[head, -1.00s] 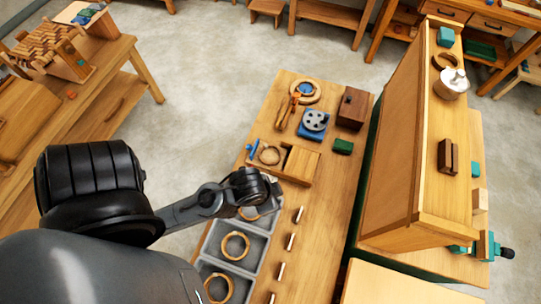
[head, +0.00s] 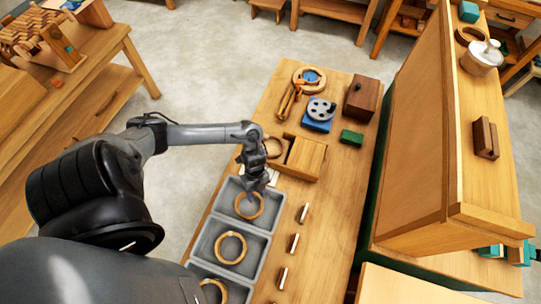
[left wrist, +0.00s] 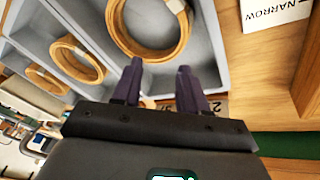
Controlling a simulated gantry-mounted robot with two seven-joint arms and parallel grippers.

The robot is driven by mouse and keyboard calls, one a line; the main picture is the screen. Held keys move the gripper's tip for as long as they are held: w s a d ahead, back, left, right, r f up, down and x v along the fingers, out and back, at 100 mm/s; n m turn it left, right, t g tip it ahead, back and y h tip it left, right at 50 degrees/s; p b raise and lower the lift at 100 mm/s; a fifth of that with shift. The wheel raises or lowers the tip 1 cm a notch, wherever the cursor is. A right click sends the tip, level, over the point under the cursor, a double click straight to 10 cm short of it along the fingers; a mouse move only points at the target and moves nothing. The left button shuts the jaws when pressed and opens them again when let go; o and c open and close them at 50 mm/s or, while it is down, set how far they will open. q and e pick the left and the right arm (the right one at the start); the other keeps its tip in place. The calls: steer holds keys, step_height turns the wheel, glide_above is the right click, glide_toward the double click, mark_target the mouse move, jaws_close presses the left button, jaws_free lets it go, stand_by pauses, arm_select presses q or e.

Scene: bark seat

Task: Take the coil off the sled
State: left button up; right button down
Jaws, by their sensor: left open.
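A wooden sled (head: 304,158) with a block-like body stands on the bench. A light wooden coil (head: 276,147) sits at its left end, partly hidden behind my left gripper. My left gripper (head: 257,186) is open and empty, pointing down over the far compartment of the grey tray. In the left wrist view its two dark fingers (left wrist: 160,85) are spread apart beside a coil (left wrist: 180,45) in that compartment. I cannot tell whether they touch it. My right gripper is not in view.
The grey tray (head: 268,236) holds coils in separate compartments, one each. A blue block with a grey disc (head: 320,112), a brown box (head: 361,99) and a green block (head: 352,137) stand behind. A tall wooden cabinet (head: 425,130) closes the right side.

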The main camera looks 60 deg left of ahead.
arm_select(q)
steer(key=w+a+r+t+y+b, duration=0.1)
steer(key=w+a+r+y+b, duration=0.15)
steer(key=w+a, duration=0.5)
steer(key=w+a+r+t+y+b, duration=0.1)
steer(key=w+a+b, duration=0.3)
steer(key=a, duration=0.7)
steer(key=shift+n, duration=0.4)
steer(key=shift+w+a+f, duration=0.1)
steer(key=shift+f, duration=1.2)
steer(key=shift+w+f, duration=0.1)
steer(key=shift+f, duration=1.15)
steer(key=f, duration=0.4)
steer(key=shift+w+d, duration=0.15)
steer(key=shift+d, duration=0.1)
steer(key=shift+f+b, duration=0.3)
steer(key=shift+f, duration=0.2)
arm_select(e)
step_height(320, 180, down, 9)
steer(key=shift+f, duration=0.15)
arm_select(q)
jaws_close()
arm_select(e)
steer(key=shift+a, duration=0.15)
